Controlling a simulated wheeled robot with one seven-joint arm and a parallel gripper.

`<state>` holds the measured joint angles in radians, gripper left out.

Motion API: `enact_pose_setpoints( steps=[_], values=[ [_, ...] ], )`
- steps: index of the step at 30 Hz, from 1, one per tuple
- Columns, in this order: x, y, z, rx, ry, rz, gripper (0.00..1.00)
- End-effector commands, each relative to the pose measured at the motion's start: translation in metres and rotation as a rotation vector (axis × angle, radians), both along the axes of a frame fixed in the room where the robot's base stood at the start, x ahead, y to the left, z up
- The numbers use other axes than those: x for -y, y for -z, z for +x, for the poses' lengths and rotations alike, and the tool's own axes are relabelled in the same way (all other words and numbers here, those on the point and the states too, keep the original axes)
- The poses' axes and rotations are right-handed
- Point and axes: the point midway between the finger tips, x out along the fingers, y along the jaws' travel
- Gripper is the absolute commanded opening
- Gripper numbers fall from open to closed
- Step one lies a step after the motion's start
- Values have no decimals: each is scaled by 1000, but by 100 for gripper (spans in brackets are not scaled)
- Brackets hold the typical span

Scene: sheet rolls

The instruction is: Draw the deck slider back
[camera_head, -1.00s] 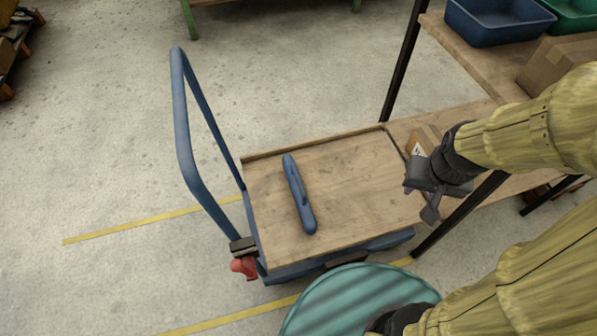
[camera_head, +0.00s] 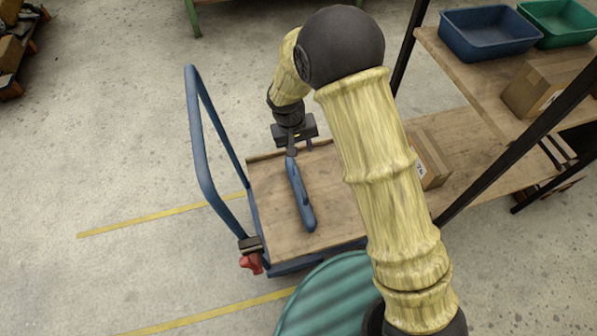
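A long blue piece with a raised grip, which I take to be the deck slider (camera_head: 300,196), lies on the wooden deck (camera_head: 270,215) of a blue cart. My gripper (camera_head: 300,149) is over the slider's far end, pointing down. Its two fingers look spread apart, with nothing held between them. One finger overlaps the slider's far tip in the picture; I cannot tell whether it touches. My arm hides the right part of the deck.
The cart's blue push handle (camera_head: 197,130) rises at the left, with a red part (camera_head: 252,263) at its foot. A shelf rack at the right holds a blue bin (camera_head: 487,35), a green bin (camera_head: 560,22) and cardboard boxes (camera_head: 545,90).

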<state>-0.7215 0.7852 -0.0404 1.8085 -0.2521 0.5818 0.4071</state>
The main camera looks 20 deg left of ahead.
Motion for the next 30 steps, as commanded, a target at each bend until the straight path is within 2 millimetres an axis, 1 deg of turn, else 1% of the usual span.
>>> enact_pose_setpoints(
  steps=[1, 3, 6, 16, 20, 23, 30],
  values=[
    [-15, 4, -4, 0, -25, -14, 38],
    [-28, 11, -7, 1, -41, -27, 38],
    [-35, 16, -8, 4, -51, -34, 38],
    [-34, 18, -8, 3, -50, -33, 38],
    [-33, 26, -8, 2, -50, -34, 38],
    [-30, 37, -6, 2, -50, -35, 38],
    [-23, 78, -3, 1, -49, -36, 38]
  ],
)
